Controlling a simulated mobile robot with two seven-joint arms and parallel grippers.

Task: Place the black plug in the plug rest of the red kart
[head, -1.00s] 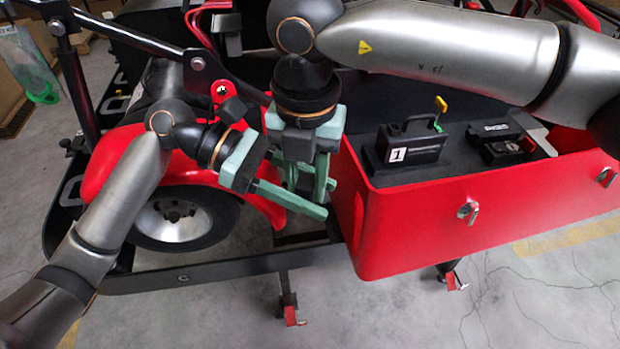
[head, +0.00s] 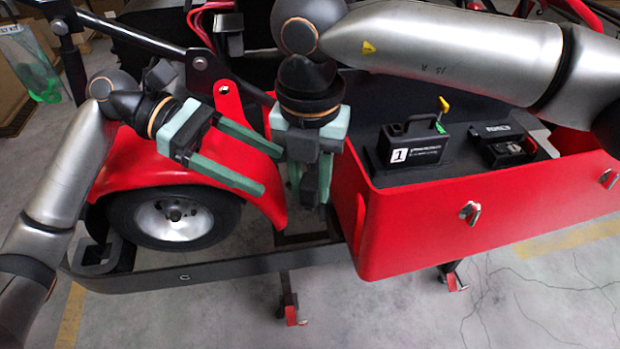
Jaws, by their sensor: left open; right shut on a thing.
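My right gripper (head: 309,190) points down in the middle of the head view, beside the left end of the red box of the red kart (head: 440,225). It is shut on a dark piece, which looks like the black plug (head: 309,178) and is mostly hidden between the fingers. My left gripper (head: 268,170) is open and empty. Its fingers are spread apart over the red fender and point right toward the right gripper, with a small gap between them. I cannot make out the plug rest.
A black case marked 1 (head: 415,143) and a black device (head: 507,147) stand on the dark panel at the right. The red fender (head: 150,165) and wheel (head: 173,218) lie below my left arm. A black rail (head: 215,272) runs along the front.

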